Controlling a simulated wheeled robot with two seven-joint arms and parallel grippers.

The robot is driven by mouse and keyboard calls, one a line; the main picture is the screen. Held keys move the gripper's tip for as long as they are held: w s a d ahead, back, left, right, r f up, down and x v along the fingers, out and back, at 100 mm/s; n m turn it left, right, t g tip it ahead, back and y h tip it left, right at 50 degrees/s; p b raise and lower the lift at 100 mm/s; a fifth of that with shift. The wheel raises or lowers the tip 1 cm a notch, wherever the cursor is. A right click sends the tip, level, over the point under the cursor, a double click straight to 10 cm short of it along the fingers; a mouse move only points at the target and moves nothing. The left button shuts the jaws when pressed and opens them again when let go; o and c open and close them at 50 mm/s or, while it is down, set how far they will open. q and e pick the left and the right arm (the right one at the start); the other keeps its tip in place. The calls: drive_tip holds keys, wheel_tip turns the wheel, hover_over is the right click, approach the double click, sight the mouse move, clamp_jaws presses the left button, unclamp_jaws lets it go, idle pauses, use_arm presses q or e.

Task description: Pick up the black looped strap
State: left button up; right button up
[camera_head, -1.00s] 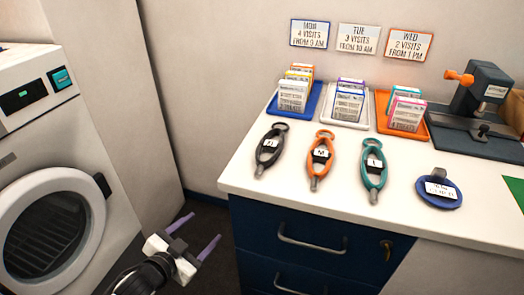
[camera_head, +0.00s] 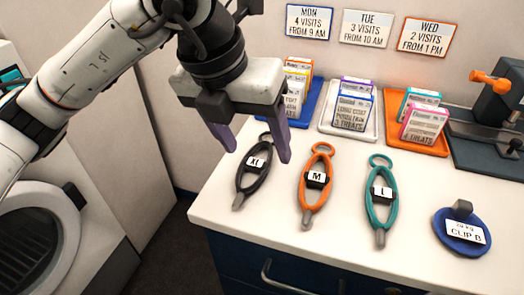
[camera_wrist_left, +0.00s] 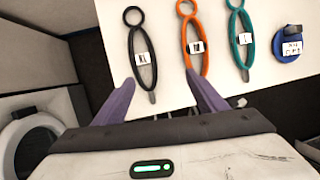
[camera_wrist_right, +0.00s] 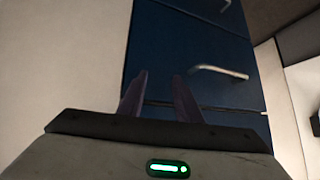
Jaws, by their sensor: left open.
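The black looped strap (camera_head: 254,172) with an XL tag lies flat on the white counter, the leftmost of three straps. It also shows in the left wrist view (camera_wrist_left: 141,55). My left gripper (camera_head: 256,150) is open and empty, above the counter's left part, with its fingers pointing down around the strap's top end in the head view. In the left wrist view the strap's lower tip lies between the purple fingers, beyond them. My right gripper (camera_wrist_right: 160,95) shows only in its wrist view, fingers apart, facing the blue drawers.
An orange M strap (camera_head: 316,185) and a teal L strap (camera_head: 382,200) lie to the right. A blue round clip (camera_head: 461,232) is farther right. Trays of packets (camera_head: 351,105) stand behind. A washing machine (camera_head: 40,235) is left of the counter.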

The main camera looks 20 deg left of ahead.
sight(255, 162)
use_arm(q)
drive_tip(key=shift+n+t+y, duration=0.3)
drive_tip(key=shift+t+y, duration=0.1)
drive_tip(key=shift+y, duration=0.5)
drive_tip(key=w+a+f, duration=0.2)
drive_tip(key=f, duration=0.1)
drive_tip(key=shift+w+a, duration=0.1)
drive_tip(key=shift+w, duration=0.2)
drive_tip(key=shift+d+x, duration=0.15)
drive_tip(key=shift+x, duration=1.3)
drive_tip(key=shift+d+x, duration=0.1)
drive_tip(key=shift+x, duration=1.35)
drive_tip(key=c, duration=1.2)
wheel_tip(255, 162, up, 10)
drive_tip(key=shift+r, duration=0.1)
